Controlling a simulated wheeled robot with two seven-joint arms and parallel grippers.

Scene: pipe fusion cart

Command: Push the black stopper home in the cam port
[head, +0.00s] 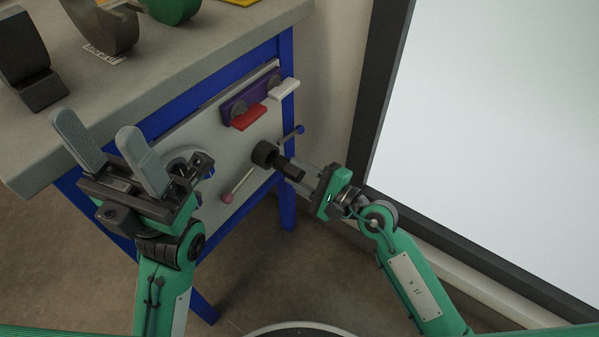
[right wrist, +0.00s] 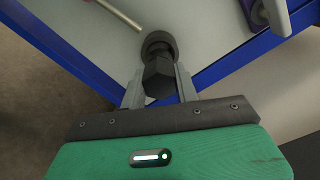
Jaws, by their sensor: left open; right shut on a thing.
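The black stopper (head: 285,166) is between the fingers of my right gripper (head: 294,171), which is shut on it. In the right wrist view the stopper (right wrist: 158,79) shows a dark hexagonal end between the two fingers (right wrist: 160,86). The cam port (head: 264,153) is a dark round collar on the pale panel of the cart. It also shows in the right wrist view (right wrist: 157,42), right behind the stopper and in line with it. How deep the stopper sits in the port is hidden. My left gripper (head: 98,130) is open and empty, in front of the cart's worktop.
Above are a red tab (head: 249,117) and a white tab (head: 284,88). The blue frame (head: 287,205) edges the panel. Grey clamps (head: 106,27) stand on the worktop.

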